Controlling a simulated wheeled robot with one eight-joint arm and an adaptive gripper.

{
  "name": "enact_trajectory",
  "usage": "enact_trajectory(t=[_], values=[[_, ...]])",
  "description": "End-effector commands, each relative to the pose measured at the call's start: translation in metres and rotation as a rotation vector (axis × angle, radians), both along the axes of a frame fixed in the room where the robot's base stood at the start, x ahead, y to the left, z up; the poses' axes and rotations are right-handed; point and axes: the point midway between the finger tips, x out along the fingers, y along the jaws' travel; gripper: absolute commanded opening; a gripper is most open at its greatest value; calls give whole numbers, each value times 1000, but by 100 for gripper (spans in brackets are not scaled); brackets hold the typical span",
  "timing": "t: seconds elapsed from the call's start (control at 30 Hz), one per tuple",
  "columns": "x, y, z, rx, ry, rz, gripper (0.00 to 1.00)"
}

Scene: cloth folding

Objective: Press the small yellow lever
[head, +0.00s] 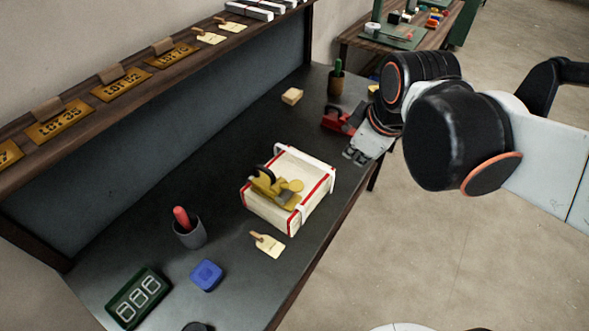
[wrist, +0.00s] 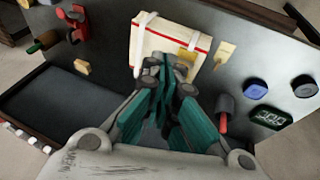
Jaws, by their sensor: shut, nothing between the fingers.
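A yellow device (head: 275,186) with a dark curved handle lies on a cream box with red stripes (head: 316,196) in the middle of the table. Which of its parts is the small lever I cannot tell. In the wrist view the box (wrist: 172,40) is beyond my fingers, with a yellow patch (wrist: 187,54) partly hidden behind them. My gripper (head: 355,156) is shut and empty, above the table's right edge. It is to the upper right of the box and apart from it. My teal-padded fingers (wrist: 172,88) fill the middle of the wrist view.
A red tool (head: 336,119) is close behind my gripper. A grey cup (head: 190,234), tan tag (head: 268,244), blue puck (head: 206,275) and green display (head: 138,297) are nearer. A shelf runs along the left.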

Motion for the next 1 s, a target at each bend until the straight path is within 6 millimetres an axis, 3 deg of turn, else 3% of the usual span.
enact_trajectory(t=[0.03,0.3,0.7,0.83,1.0], values=[[8,5,9,-28,16,76,0],[41,30,19,-177,97,539,0],[82,71,13,-315,182,1243,0],[84,89,1,-340,209,1438,0],[67,112,-19,-359,263,1540,0]])
